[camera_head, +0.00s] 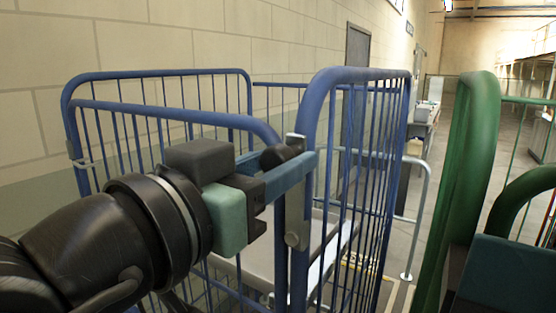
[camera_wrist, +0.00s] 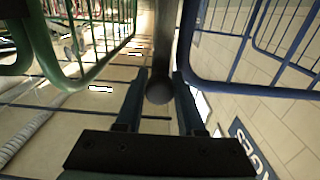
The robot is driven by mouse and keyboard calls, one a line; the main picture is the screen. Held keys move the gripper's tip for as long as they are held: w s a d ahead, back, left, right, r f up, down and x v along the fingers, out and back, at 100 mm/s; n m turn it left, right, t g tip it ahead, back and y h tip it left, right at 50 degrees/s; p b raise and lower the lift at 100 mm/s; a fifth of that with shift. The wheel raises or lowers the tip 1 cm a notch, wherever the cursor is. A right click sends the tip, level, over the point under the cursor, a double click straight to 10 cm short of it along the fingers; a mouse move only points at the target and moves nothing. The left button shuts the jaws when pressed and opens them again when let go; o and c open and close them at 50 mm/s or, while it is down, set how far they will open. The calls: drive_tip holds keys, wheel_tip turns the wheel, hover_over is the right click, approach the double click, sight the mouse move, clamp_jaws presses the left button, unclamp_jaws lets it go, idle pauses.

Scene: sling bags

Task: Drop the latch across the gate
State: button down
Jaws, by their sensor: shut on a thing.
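The blue gate (camera_head: 190,118) is the barred front panel of a blue wheeled cage, its right end meeting the corner post (camera_head: 308,130). The latch has a dark round knob (camera_head: 279,156) beside grey metal plates on that post. My gripper (camera_head: 303,166) reaches in from the left at the gate's upper right corner. Its blue fingers are shut on the latch knob. In the wrist view the knob (camera_wrist: 158,92) sits between the fingers, at the end of a grey bar (camera_wrist: 166,40). The fingers partly hide the latch, so its exact seating cannot be told.
A green cage (camera_head: 465,150) stands close at the right. A grey metal rail (camera_head: 418,215) and a cluttered bench (camera_head: 424,115) are behind the blue cage. A block wall (camera_head: 280,40) runs along the left and back. Open floor (camera_head: 425,240) shows between the cages.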

drive_tip(key=shift+w+a, duration=0.1)
drive_tip(key=shift+a, duration=0.05)
idle(0.8)
drive_tip(key=shift+w+a+r+n+p, duration=0.1)
drive_tip(key=shift+w+a+n+p, duration=0.1)
drive_tip(key=shift+a+n+p, duration=0.3)
drive_tip(key=w+a+f+n+p, duration=0.2)
drive_tip(key=f+n, duration=0.3)
drive_tip(key=n, duration=0.3)
drive_tip(key=w+a+f+n+p, duration=0.3)
drive_tip(key=a+f+n+p, duration=0.1)
drive_tip(key=n, duration=0.5)
drive_tip(key=shift+a+f+p, duration=0.3)
drive_tip(key=shift+a+f, duration=0.35)
drive_tip(key=shift+f, duration=0.15)
drive_tip(key=c, duration=0.5)
unclamp_jaws()
